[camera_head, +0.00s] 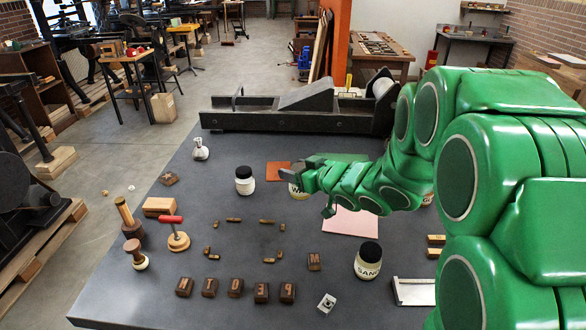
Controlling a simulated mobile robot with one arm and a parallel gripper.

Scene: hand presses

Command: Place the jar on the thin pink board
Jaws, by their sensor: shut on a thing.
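My gripper (303,186) reaches in from the right over the middle of the dark table. It is shut on a white jar (297,191) with a dark letter on its label. My green arm and the fingers hide much of this jar, so I cannot tell whether its base touches the table. The thin pink board (352,221) lies flat just right of and nearer than the held jar, partly under my arm in this view. Its visible part is bare.
A black-lidded jar labelled SAND (368,262) stands in front of the pink board. Another black-lidded white jar (245,181) stands left of my gripper. An orange-brown board (277,171) lies behind. Letter blocks (235,288) line the front; a press bed (300,108) spans the back.

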